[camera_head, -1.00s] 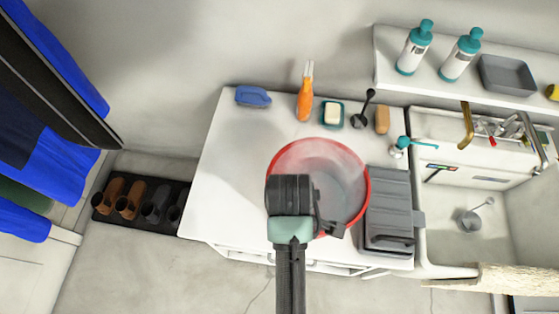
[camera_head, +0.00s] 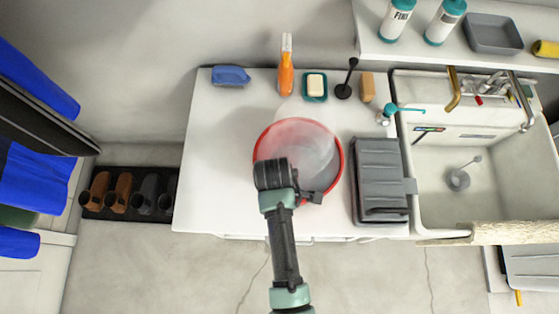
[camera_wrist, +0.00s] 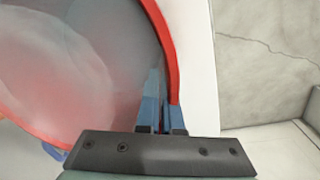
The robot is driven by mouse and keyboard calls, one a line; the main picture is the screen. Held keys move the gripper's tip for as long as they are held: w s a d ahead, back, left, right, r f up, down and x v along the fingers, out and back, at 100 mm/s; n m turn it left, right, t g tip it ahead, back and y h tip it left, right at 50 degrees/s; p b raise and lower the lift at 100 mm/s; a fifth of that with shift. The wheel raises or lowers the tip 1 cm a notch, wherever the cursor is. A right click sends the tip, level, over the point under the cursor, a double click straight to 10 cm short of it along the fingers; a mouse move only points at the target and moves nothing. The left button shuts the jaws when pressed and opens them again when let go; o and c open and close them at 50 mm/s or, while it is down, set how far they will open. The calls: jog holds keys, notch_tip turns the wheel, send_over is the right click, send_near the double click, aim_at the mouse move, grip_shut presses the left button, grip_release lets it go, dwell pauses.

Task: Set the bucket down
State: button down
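The bucket (camera_head: 318,140) is round and pale with a red rim. In the head view it is over the white counter (camera_head: 222,150), near the front edge. It looks upright; I cannot tell whether its base touches the counter. My gripper (camera_head: 290,186) is at the bucket's front rim, and its dark body hides part of the rim. In the wrist view the bucket's red rim (camera_wrist: 167,50) runs down between the blue-grey fingers of my gripper (camera_wrist: 163,105), which are shut on it.
A grey lidded case (camera_head: 380,180) stands close right of the bucket, beside the sink (camera_head: 480,195). A blue brush (camera_head: 231,76), an orange-handled tool (camera_head: 286,78), a soap dish (camera_head: 315,88) and a black plunger-like item (camera_head: 345,85) line the back. The counter's left side is clear.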

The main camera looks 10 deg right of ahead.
jog(key=shift+w+f, duration=0.1)
jog(key=shift+f, duration=0.1)
jog(key=shift+f, duration=0.2)
jog(key=c, duration=1.1)
grip_release()
jog(key=shift+r, duration=0.1)
jog(key=r, duration=0.8)
jog(key=s+r, duration=0.1)
jog(key=r, duration=0.3)
jog(key=shift+a+r, duration=0.1)
jog(key=shift+a, duration=0.3)
jog(key=shift+s, duration=0.1)
